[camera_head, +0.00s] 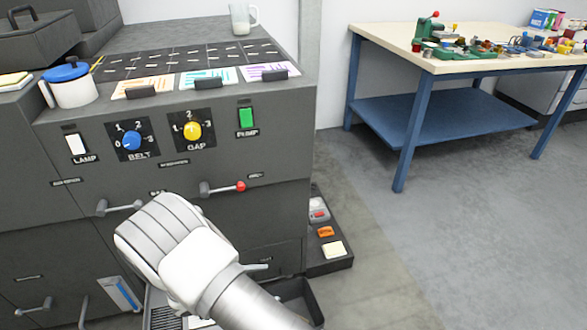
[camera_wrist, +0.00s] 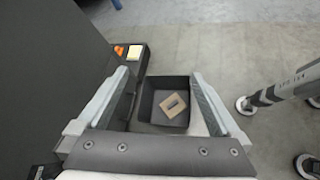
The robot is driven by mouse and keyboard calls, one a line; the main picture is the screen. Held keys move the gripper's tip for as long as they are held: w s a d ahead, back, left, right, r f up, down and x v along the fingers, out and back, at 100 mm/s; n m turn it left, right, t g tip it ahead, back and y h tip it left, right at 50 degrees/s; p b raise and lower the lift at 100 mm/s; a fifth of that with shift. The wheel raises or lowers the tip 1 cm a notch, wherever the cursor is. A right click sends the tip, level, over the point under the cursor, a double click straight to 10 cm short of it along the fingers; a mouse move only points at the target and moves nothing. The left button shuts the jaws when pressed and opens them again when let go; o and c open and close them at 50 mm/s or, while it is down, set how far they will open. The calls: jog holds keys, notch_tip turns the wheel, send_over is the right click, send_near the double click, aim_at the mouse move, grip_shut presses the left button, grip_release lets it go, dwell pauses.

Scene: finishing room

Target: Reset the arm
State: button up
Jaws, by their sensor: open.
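My arm reaches up from the bottom of the head view and ends in a white, rounded wrist (camera_head: 180,245) in front of the dark machine. The fingers do not show clearly there. In the wrist view my gripper (camera_wrist: 158,78) is open, with its two grey fingers spread wide and nothing between their pads. Beyond them, lower down, is a dark square bin (camera_wrist: 148,100) with a tan slotted piece (camera_wrist: 173,105) lying in it.
The machine front (camera_head: 60,215) carries a blue knob (camera_head: 131,140), a yellow knob (camera_head: 192,131), a green switch (camera_head: 246,118) and a red-tipped lever (camera_head: 240,187). A low dark tray (camera_head: 335,267) stands on the floor. A blue-legged table (camera_head: 400,140) is at right; floor between is clear.

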jog(key=d+r+m+g+y, duration=0.15)
jog(key=d+r+m, duration=0.25)
jog(key=r, duration=0.5)
jog(key=s+d+r+m+g+y, duration=0.1)
jog(key=d+r+m+g, duration=0.1)
jog(key=d+r+m, duration=0.45)
jog(key=d+r+m+g+y, duration=0.1)
jog(key=d+r+g, duration=0.15)
jog(key=r, duration=0.75)
jog(key=s+d+r+m+t+y, duration=0.25)
jog(key=s+d+r+m, duration=0.2)
jog(key=s+r, duration=0.25)
jog(key=s+d+r+m+t+y, duration=0.25)
jog(key=s+d+r+m, duration=0.2)
jog(key=s+r, duration=0.3)
notch_tip(320, 180, up, 23)
jog(key=p, duration=2.3)
jog(key=shift+s+a, duration=0.15)
jog(key=shift+s, duration=0.25)
jog(key=shift+a+y, duration=0.15)
jog(key=shift+y, duration=0.1)
